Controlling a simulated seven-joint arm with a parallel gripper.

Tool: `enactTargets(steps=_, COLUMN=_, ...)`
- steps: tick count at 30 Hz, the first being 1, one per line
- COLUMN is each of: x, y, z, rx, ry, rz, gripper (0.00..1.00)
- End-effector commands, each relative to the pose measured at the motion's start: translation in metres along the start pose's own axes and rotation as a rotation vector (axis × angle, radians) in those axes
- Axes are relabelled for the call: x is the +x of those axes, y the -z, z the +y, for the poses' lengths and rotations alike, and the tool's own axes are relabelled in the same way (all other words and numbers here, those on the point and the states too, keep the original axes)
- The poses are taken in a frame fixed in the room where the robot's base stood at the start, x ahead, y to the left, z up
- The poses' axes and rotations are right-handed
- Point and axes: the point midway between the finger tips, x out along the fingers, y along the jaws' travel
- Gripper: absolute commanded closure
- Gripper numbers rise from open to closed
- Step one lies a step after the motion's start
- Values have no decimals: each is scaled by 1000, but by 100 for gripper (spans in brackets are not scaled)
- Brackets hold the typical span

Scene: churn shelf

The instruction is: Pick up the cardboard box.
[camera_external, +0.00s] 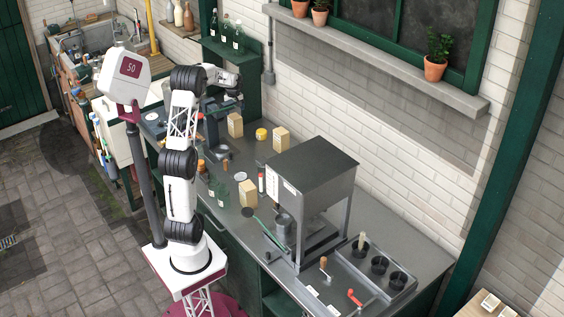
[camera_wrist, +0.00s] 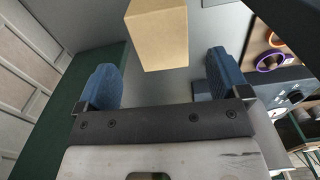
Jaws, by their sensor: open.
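Three cardboard-coloured boxes stand on the grey counter in the external view: one at the back left (camera_external: 235,125), one near the wall (camera_external: 281,139) and one nearer the front (camera_external: 248,193). In the wrist view a plain tan cardboard box (camera_wrist: 157,38) lies ahead of the fingers, between their lines, its top cut off by the frame; I cannot tell which of the three it is. My gripper (camera_wrist: 163,75) is open, with blue pads apart and nothing between them. In the external view my gripper (camera_external: 234,92) is raised near the back-left box.
A dark machine (camera_external: 308,190) stands mid-counter, with black cups (camera_external: 379,265) to its right. A yellow tin (camera_external: 261,134) sits between two boxes. Green bottles (camera_external: 217,192) stand near the front edge. A green shelf (camera_external: 240,60) with bottles is behind my gripper.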

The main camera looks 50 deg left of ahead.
Motion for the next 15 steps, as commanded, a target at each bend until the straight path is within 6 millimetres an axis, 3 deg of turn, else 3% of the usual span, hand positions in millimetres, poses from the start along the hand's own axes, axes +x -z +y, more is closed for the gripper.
enactTargets(steps=8, x=5, y=0, z=0, rx=0, ry=1, rz=-1, gripper=6)
enactTargets(steps=15, x=30, y=-2, z=-2, rx=0, ry=3, rz=-2, gripper=6)
